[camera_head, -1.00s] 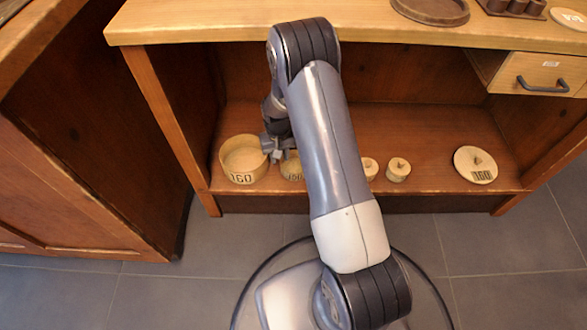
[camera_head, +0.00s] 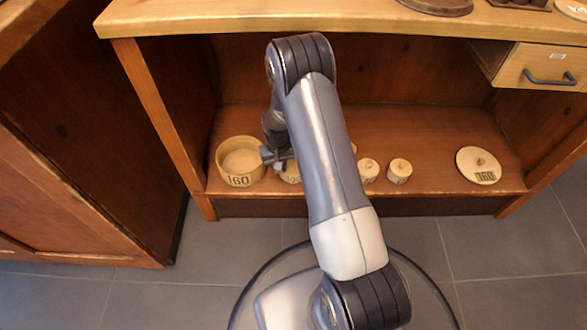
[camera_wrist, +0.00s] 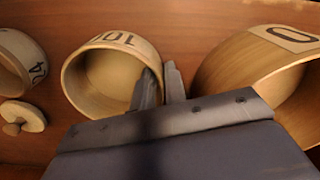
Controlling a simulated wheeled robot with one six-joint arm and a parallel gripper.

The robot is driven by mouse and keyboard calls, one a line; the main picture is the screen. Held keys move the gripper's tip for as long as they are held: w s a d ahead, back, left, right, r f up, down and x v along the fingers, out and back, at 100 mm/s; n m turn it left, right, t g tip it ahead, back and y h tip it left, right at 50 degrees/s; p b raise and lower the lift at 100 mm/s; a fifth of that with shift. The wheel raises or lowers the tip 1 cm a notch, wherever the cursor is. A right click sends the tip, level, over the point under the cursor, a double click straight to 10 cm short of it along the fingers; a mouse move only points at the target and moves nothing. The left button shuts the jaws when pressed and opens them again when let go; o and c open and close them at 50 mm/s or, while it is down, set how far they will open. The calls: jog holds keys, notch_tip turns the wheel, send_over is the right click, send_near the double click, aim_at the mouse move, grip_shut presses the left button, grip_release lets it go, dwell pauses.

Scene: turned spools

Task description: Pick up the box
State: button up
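Several round, pale wooden boxes stand open on the low shelf. In the wrist view, the box marked 100 (camera_wrist: 105,80) is left of centre, and it shows partly in the head view (camera_head: 291,174) behind my arm. My gripper (camera_wrist: 160,68) is over its near right rim. One finger overlaps the opening and the other is just outside, with a narrow gap between them. I see no clear grip; contact with the rim is unclear. The larger box marked 160 (camera_head: 240,163) stands to the left in the head view and shows at right in the wrist view (camera_wrist: 235,75).
Small lidded pieces (camera_head: 399,170) and a flat lid marked 160 (camera_head: 479,167) lie farther right on the shelf (camera_head: 435,150). Another box (camera_wrist: 14,62) and a knobbed lid (camera_wrist: 22,117) show at left in the wrist view. The counter top (camera_head: 200,18) overhangs the shelf.

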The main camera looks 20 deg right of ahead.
grip_shut()
jog(key=shift+r, duration=0.1)
notch_tip(320, 180, up, 10)
jog(key=p, duration=0.4)
jog(key=shift+p, duration=0.4)
